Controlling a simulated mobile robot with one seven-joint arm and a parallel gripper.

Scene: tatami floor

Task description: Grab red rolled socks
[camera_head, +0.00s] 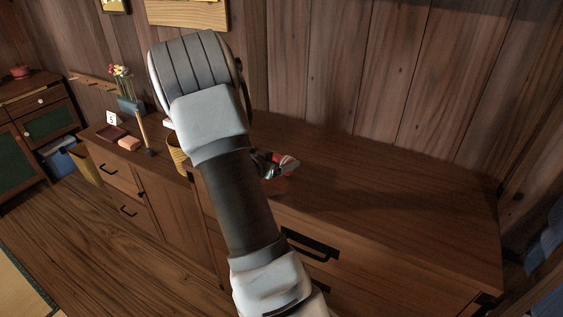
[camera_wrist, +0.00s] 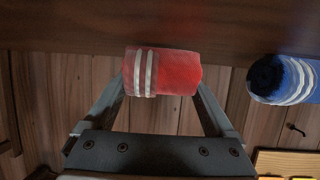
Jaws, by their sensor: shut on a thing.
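The red rolled socks (camera_wrist: 178,72), with white stripes near one end, sit between the two fingers of my gripper (camera_wrist: 162,82) in the wrist view. The gripper is shut on them. In the head view my gripper (camera_head: 266,160) shows only in part behind my arm, over the wooden cabinet top. A small red and white bit of the socks (camera_head: 279,160) shows beside it. I cannot tell whether the socks touch the cabinet top.
Blue rolled socks (camera_wrist: 284,80) with white stripes lie to the right in the wrist view. The wooden cabinet (camera_head: 400,210) has clear room on its right. A plank wall (camera_head: 380,70) stands behind.

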